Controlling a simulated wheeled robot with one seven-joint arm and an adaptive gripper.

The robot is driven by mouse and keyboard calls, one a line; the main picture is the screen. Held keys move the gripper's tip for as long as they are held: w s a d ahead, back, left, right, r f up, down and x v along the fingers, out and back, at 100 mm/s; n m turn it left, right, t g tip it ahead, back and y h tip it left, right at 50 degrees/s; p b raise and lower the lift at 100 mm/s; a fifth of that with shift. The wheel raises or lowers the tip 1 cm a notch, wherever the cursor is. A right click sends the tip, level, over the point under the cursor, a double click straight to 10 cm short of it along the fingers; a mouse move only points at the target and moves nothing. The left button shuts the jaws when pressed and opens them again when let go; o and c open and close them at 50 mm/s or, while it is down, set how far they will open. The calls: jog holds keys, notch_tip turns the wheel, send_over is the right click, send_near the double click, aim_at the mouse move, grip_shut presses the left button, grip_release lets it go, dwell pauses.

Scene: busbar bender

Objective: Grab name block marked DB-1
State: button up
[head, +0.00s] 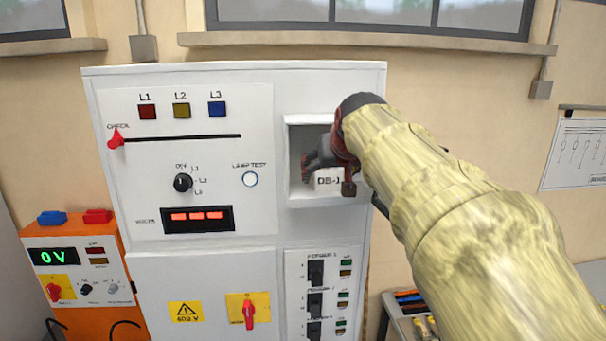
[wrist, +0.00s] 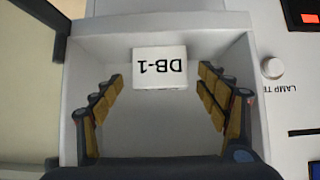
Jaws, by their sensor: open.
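The name block marked DB-1 (head: 328,180) is a white block with black letters, at the recess in the upper right of the white cabinet. In the wrist view the block (wrist: 160,68) appears upside down, against the recess edge at the top of the picture. My gripper (wrist: 165,105) is open, with its yellow-padded fingers reaching into the recess on either side of the block's line. The fingers are apart from the block and nothing is between them. In the head view my gripper (head: 335,165) is at the recess, partly hidden by my arm.
The recess walls (wrist: 85,50) surround my fingers closely. The white cabinet (head: 260,110) carries a lamp test button (head: 250,179), a black knob (head: 183,183) and several switches below. An orange unit (head: 75,265) stands at left. A tool box (head: 410,310) is low at right.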

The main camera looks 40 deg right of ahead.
jog(key=shift+x, duration=1.25)
jog(key=shift+s+r, duration=0.1)
jog(key=shift+c, duration=0.6)
jog(key=c, duration=1.1)
